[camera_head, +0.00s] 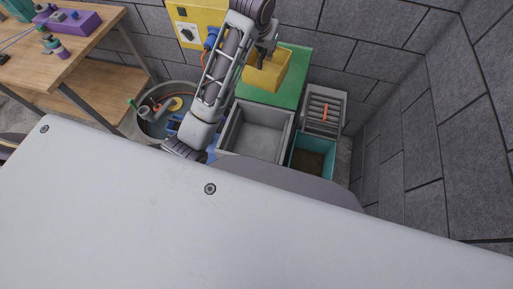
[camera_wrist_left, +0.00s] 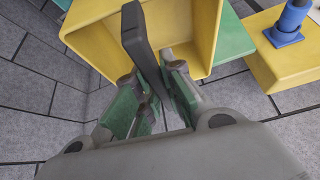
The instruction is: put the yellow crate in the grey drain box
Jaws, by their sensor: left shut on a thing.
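The yellow crate (camera_head: 268,75) hangs at my left gripper (camera_head: 263,52), over or on a green surface in the head view; I cannot tell whether it touches it. A grey open box (camera_head: 255,132), empty with a plain floor, stands just nearer than the green surface. A grey slatted box (camera_head: 311,122) with an orange item stands to its right. I cannot tell which is the drain box. My right gripper is not in view.
The green surface (camera_head: 297,60) lies against the brick wall. A teal bin (camera_head: 297,163) with brown contents stands beside the open box. A round grey tub (camera_head: 150,128) holds several things at left. A yellow panel (camera_head: 188,12) and wooden bench (camera_head: 90,50) stand behind.

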